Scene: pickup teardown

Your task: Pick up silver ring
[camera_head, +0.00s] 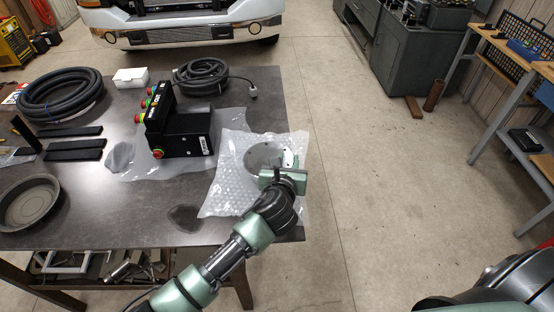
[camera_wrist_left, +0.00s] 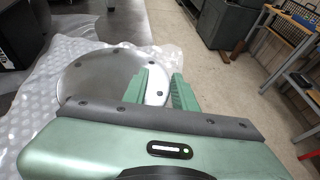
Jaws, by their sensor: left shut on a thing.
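The silver ring (camera_head: 258,156) is a round grey metal piece with small dark holes, on a sheet of bubble wrap (camera_head: 230,190) near the table's right edge. It also shows in the left wrist view (camera_wrist_left: 98,76), where my gripper body hides its near part. My left gripper (camera_head: 284,172) is at the ring's right side. Its two green fingers (camera_wrist_left: 160,88) are shut on the ring's right edge, one finger on each side. I cannot tell whether the ring is lifted off the wrap. My right gripper is out of view.
A black control box (camera_head: 180,132) with red buttons stands left of the ring on plastic. Coiled black hoses (camera_head: 60,95), a white box (camera_head: 130,78), black bars (camera_head: 76,143) and a round pan (camera_head: 30,203) are also on the table (camera_head: 110,225). Open floor (camera_head: 345,150) lies to the right.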

